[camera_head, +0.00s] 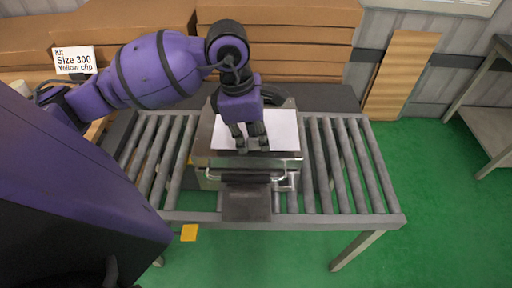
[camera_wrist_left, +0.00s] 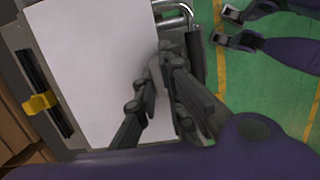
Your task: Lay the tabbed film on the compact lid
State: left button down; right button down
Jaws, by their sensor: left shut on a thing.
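The white film (camera_head: 284,128) is spread over the top of the metal compact case, whose lid (camera_head: 202,140) shows around it. The film also fills much of the left wrist view (camera_wrist_left: 90,65). My left gripper (camera_head: 252,143) points down at the film's front edge and is shut on the film there; its fingers (camera_wrist_left: 160,68) hide the tab. I cannot tell whether the film touches the lid everywhere. My right gripper (camera_wrist_left: 226,26) shows only in the left wrist view, at the upper right, open and empty, away from the case.
The case stands on a roller conveyor (camera_head: 345,165) with bare rollers on both sides. Its handle (camera_head: 245,178) faces front. A yellow clip (camera_wrist_left: 40,103) is on its side. Cardboard boxes (camera_head: 300,40) and a sign reading "Kit Size 300 Yellow clip" (camera_head: 74,60) are behind.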

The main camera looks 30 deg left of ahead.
aim_at(255, 147)
pick_arm(q)
jog(key=f, duration=0.3)
jog(key=shift+w+d+f, duration=0.2)
jog(key=shift+w+d, duration=0.1)
jog(key=shift+w, duration=0.05)
jog(key=shift+a+f, duration=0.1)
jog(key=shift+f, duration=0.2)
jog(key=shift+f, duration=0.1)
jog(key=c, duration=1.8)
grip_release()
jog(key=shift+c, duration=0.2)
jog(key=r, duration=0.4)
jog(key=a+r, duration=0.1)
jog(key=r, duration=0.3)
jog(key=s+r, duration=0.1)
jog(key=r, duration=0.3)
jog(key=shift+a, duration=0.35)
